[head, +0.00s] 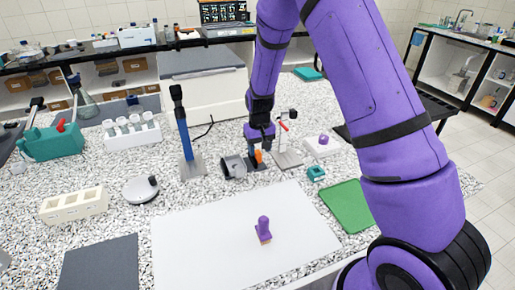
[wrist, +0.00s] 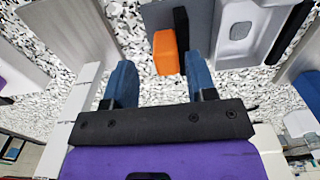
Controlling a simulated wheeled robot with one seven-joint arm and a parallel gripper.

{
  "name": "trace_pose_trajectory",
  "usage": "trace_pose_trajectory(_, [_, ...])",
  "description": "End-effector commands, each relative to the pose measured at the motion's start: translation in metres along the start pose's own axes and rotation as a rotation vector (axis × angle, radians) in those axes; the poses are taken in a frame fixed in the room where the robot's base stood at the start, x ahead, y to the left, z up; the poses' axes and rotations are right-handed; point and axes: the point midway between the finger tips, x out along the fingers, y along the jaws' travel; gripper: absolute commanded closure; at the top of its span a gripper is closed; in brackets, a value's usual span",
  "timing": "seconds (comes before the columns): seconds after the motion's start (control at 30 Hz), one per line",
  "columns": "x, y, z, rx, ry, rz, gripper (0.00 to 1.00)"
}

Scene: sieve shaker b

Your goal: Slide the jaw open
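An orange block (head: 259,157) stands on the counter beside a dark upright piece. It also shows in the wrist view (wrist: 166,52), with the black upright piece (wrist: 181,35) right against its right side. No part is marked as the jaw, so I cannot tell for certain which piece slides. My gripper (head: 260,146) reaches down over the orange block in the head view. In the wrist view its two blue fingers (wrist: 160,68) are apart, with the orange block showing between and beyond their tips. I cannot tell whether either finger touches it; nothing is visibly held.
A grey cylinder (head: 232,167) lies left of my gripper, close by. A tall blue and black stand (head: 186,138) is further left. The white mat (head: 205,235) in front is mostly clear.

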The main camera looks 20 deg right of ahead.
Motion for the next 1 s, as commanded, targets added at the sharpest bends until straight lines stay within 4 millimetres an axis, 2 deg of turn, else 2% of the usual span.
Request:
trace_pose_trajectory(0.23, [-0.001, -0.002, 0.000, -0.001, 0.000, -0.001, 0.49])
trace_pose_trajectory(0.37, [-0.010, -0.002, -0.001, -0.002, 0.003, -0.002, 0.49])
trace_pose_trajectory(0.8, [-0.086, -0.001, 0.000, -0.001, 0.003, -0.002, 0.49])
trace_pose_trajectory(1.0, [-0.105, -0.001, 0.000, -0.001, 0.001, -0.001, 0.49])
